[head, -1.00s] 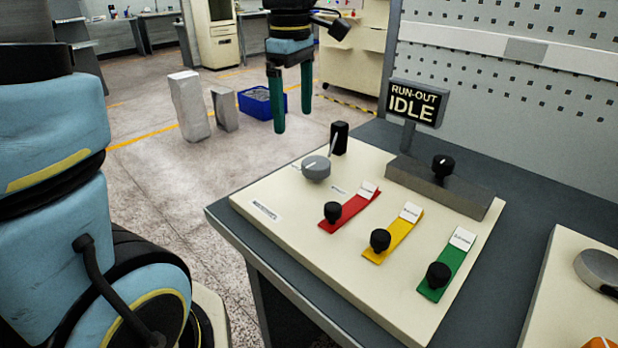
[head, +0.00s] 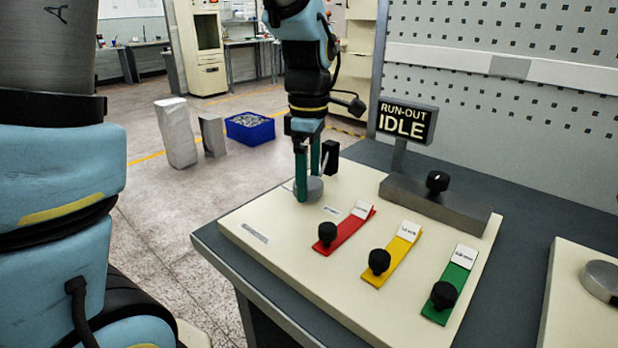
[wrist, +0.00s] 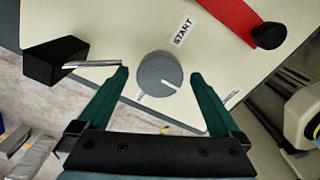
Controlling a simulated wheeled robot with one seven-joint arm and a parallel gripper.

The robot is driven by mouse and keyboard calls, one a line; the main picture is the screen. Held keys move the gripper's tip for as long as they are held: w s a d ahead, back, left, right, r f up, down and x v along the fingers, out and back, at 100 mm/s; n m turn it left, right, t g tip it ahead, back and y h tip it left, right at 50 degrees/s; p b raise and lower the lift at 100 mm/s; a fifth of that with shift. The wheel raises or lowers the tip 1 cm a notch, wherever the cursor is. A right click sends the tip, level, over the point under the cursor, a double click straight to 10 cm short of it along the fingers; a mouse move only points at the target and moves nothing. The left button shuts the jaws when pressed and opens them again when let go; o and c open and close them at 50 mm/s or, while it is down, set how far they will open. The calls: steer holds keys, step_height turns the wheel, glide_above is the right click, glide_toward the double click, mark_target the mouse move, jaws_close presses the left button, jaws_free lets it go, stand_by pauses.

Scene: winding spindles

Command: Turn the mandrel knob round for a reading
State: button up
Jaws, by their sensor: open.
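A round grey knob (head: 314,190) with a white pointer line sits at the far left of the cream panel (head: 285,262). My gripper (head: 308,188) points down at it with open green fingers. In the wrist view the grey knob (wrist: 160,74) lies between the fingertips (wrist: 158,75), with a gap on each side. A label reading START is beside it. A black knob (head: 437,181) with a white mark sits on a grey block below the RUN-OUT IDLE sign (head: 405,122).
Black knobs stand on red (head: 345,231), yellow (head: 392,258) and green (head: 450,289) strips. A black block (wrist: 55,62) with a thin silver rod stands close to the left finger. Another panel (head: 570,300) is at the right.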

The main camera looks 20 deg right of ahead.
steer(key=shift+f, duration=0.4)
steer(key=shift+c, duration=0.2)
steer(key=c, duration=1.3)
